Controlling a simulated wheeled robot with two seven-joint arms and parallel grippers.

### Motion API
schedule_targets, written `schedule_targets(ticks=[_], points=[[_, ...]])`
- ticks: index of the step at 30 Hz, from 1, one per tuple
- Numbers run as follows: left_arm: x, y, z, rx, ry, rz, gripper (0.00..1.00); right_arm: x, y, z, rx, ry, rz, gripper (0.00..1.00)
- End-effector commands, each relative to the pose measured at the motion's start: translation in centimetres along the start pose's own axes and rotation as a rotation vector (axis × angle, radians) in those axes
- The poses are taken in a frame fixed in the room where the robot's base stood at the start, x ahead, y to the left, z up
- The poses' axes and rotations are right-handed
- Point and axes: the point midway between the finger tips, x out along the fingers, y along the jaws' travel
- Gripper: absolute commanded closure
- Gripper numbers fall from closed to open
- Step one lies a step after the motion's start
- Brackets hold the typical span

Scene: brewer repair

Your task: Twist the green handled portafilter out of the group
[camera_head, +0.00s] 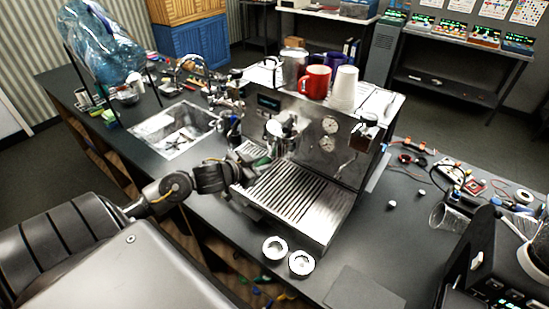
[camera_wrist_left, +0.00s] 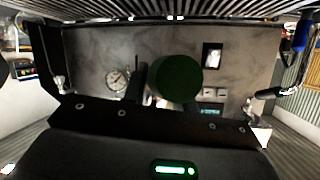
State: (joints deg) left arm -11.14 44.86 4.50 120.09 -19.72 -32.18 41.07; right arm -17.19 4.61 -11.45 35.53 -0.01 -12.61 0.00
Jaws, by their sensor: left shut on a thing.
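The steel espresso machine (camera_head: 310,130) stands on the dark counter, with its group (camera_head: 282,128) on the front face above the slatted drip tray (camera_head: 290,195). My left gripper (camera_head: 252,160) reaches in from the left, in front of the group, shut on the green handle (camera_head: 262,162) of the portafilter. In the left wrist view the dark green round end of the handle (camera_wrist_left: 178,78) faces the camera, before the machine's steel front. The portafilter's basket and its fit in the group are hard to make out. My right gripper is out of view.
A red mug (camera_head: 315,82) and white cups (camera_head: 344,88) stand on top of the machine. Two small white round pieces (camera_head: 288,256) lie before the drip tray. A sink (camera_head: 175,130) is at left, a black machine (camera_head: 490,260) at right. Cables and small parts clutter the right counter.

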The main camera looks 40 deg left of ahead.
Motion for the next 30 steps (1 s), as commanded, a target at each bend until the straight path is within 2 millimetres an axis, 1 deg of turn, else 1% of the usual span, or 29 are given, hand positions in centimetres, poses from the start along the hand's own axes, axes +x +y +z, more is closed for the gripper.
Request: schedule_targets(ticks=[1,5,9,17,24,30], points=[[-0.1,-0.2,-0.2,0.006,0.001,0.011,1.00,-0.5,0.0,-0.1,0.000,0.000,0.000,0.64],[0.0,-0.7,-0.1,0.021,0.008,0.049,1.00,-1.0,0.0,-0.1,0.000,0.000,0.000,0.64],[0.2,-1.0,0.1,0.038,0.020,0.091,1.00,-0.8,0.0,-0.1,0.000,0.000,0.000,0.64],[0.2,-1.3,0.0,0.051,0.027,0.120,1.00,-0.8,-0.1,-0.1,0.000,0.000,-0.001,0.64],[0.4,-2.1,0.1,0.085,0.045,0.204,1.00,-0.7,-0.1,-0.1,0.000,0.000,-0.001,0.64],[0.4,-2.2,0.2,0.091,0.048,0.219,1.00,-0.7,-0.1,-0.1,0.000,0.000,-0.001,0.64]])
